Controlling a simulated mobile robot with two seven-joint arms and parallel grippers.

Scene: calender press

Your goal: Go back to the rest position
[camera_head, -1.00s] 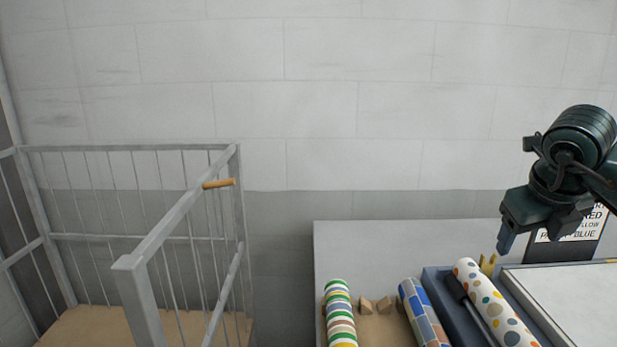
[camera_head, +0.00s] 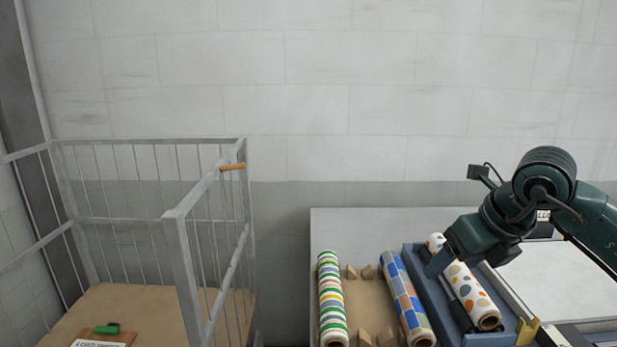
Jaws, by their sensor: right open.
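My right gripper (camera_head: 446,257) is dark green-black and hangs at the end of my right arm, which comes in from the right edge. It is open, with no object visible in it. It appears above the blue tray (camera_head: 414,257) and hides part of the dotted roll (camera_head: 470,292); the picture does not show the exact gap. My left gripper is not in view.
A striped roll (camera_head: 331,300) and a blue checked roll (camera_head: 407,298) lie on the table (camera_head: 345,226) among wooden blocks. A grey barred cage trolley (camera_head: 181,255) stands at left, holding a green object (camera_head: 107,329). A gap separates trolley and table.

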